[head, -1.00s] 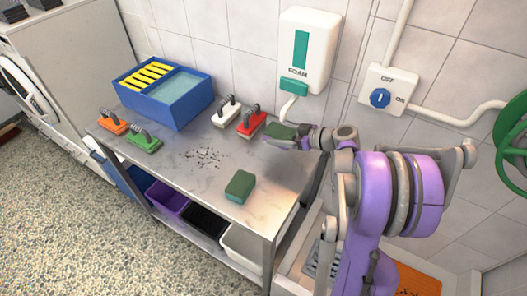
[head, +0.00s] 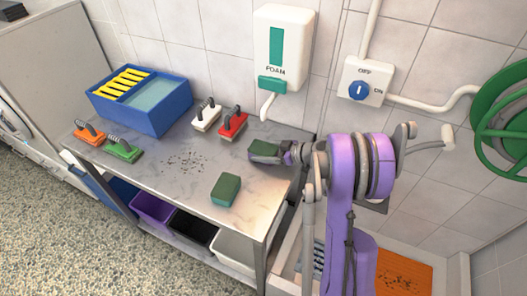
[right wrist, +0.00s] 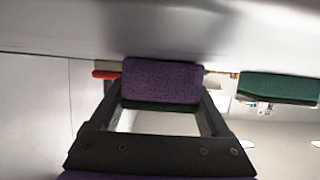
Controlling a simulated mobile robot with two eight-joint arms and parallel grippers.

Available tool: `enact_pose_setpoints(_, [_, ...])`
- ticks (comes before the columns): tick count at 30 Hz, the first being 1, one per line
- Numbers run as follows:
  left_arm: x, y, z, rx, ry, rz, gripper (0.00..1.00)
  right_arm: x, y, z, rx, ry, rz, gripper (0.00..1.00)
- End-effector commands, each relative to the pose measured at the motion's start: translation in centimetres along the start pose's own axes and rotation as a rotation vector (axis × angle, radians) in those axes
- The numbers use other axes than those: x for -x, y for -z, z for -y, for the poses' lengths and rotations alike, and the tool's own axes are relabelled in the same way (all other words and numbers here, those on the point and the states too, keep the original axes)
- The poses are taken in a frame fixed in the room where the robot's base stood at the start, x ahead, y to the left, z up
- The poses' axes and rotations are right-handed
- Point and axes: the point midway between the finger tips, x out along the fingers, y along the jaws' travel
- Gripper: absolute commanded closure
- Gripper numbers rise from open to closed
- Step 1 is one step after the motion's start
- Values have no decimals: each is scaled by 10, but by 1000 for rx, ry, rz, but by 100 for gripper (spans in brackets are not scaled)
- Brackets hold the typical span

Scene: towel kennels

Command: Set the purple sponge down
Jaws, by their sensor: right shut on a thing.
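The purple sponge (right wrist: 162,82) is gripped between the two fingers of my right gripper (right wrist: 162,100), with its dark green scouring side along one face. In the head view the sponge (head: 264,149) shows its green face up, low over the right back part of the steel table (head: 165,205). It looks at or just above the tabletop; I cannot tell whether it touches. My right gripper (head: 284,154) reaches in from the right. My left gripper is not in view.
A green sponge (head: 225,189) lies at the table's front. Red (head: 232,125), white (head: 206,118), green (head: 124,151) and orange (head: 89,135) brushes and a blue basin (head: 145,110) stand left. A foam dispenser (head: 283,45) hangs behind. Crumbs lie mid-table.

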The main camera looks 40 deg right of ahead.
Motion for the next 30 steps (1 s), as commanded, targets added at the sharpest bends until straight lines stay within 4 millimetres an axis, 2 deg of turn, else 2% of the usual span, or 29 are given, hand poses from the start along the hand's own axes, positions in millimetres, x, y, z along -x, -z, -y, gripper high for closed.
enact_pose_setpoints(6, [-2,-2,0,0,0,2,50,-1,-3,0,0,0,1,71])
enact_pose_setpoints(7, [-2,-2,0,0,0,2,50,-1,-2,0,0,0,0,17])
enact_pose_setpoints(10, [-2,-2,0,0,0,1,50,-1,-2,0,0,0,0,0])
enact_pose_setpoints(20, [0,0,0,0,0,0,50,4,2,0,0,-2,0,0])
enact_pose_setpoints(23, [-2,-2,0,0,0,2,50,18,0,0,-1,-3,1,0])
enact_pose_setpoints(30, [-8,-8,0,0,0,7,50,70,-1,-1,-2,-5,0,0])
